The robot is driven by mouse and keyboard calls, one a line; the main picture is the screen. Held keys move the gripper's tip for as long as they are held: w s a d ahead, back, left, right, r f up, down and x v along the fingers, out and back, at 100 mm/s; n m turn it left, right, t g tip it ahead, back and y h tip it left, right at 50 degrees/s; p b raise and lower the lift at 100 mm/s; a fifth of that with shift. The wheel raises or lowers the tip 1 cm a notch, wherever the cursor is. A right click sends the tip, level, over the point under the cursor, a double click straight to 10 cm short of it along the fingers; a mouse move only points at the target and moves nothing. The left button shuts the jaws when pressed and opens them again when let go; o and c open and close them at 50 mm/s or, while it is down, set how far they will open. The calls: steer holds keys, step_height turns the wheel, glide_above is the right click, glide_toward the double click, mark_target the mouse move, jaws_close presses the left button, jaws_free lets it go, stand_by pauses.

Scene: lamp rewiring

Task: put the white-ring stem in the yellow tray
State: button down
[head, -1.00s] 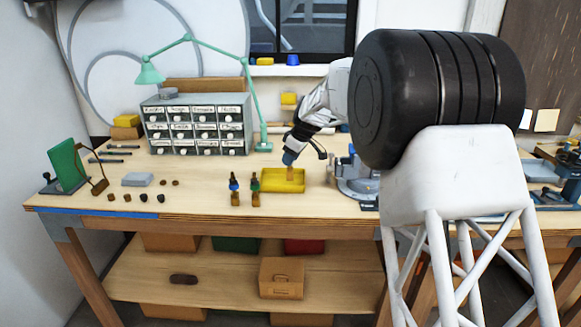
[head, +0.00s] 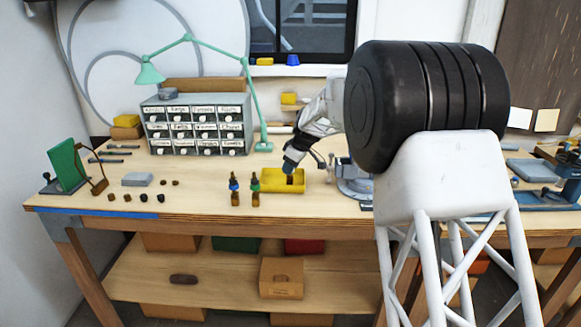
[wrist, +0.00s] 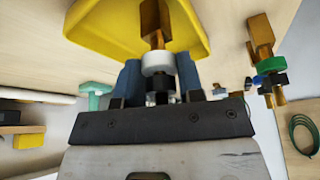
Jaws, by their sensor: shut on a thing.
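The white-ring stem (wrist: 157,62) has a brown block end, a white ring and a dark shaft. It sits between the blue fingers of my gripper (wrist: 158,84), which is shut on it. The yellow tray (wrist: 95,28) lies beyond the stem in the wrist view. In the head view, my gripper (head: 290,168) is over the yellow tray (head: 270,188), with a small dark part of the stem (head: 290,180) below the fingers. I cannot tell whether the stem touches the tray floor.
A blue-ring stem (head: 234,188) and a green-ring stem (head: 254,188) stand left of the tray. A grey clamp-like fixture (head: 352,180) is close on the right. A drawer cabinet (head: 198,125) and green lamp (head: 250,100) stand behind. The bench front is mostly clear.

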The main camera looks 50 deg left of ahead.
steer(key=shift+f, duration=0.1)
steer(key=c, duration=0.8)
jaws_free()
steer(key=shift+o, duration=0.2)
steer(key=v, duration=1.2)
